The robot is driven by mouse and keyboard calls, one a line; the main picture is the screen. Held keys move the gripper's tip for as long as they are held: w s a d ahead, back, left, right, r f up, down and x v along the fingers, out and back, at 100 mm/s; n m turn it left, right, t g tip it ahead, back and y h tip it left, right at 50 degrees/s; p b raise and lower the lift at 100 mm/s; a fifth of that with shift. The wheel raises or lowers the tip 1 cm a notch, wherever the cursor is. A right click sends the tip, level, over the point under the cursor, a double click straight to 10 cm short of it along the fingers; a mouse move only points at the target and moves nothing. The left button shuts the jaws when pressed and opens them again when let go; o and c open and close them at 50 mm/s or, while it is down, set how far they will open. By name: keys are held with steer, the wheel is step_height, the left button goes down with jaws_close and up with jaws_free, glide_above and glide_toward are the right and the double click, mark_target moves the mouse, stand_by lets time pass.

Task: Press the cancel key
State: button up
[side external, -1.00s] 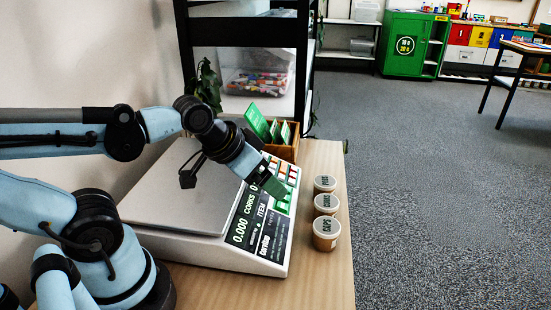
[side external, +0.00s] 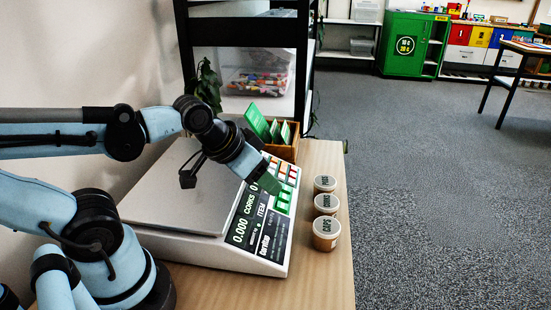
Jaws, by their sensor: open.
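The white scale (side external: 185,250) stands on the wooden table with a bare grey pan and a dark display panel (side external: 258,227) reading 0.000. Its keypad (side external: 284,196) at the right end has rows of small keys: red and orange ones at the top (side external: 283,166), green ones lower down. Key labels are too small to read, so I cannot tell which is cancel. My gripper (side external: 269,184) is open, pointing down at the keypad's left edge, and hides some keys. I cannot tell whether a fingertip touches a key.
Three lidded tubs (side external: 326,230) stand in a row right of the scale. A wooden box (side external: 284,149) with green cards is behind the keypad. A black shelf rack (side external: 246,32) stands at the back. The table's front right is clear.

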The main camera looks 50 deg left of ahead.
jaws_close()
stand_by(1.3)
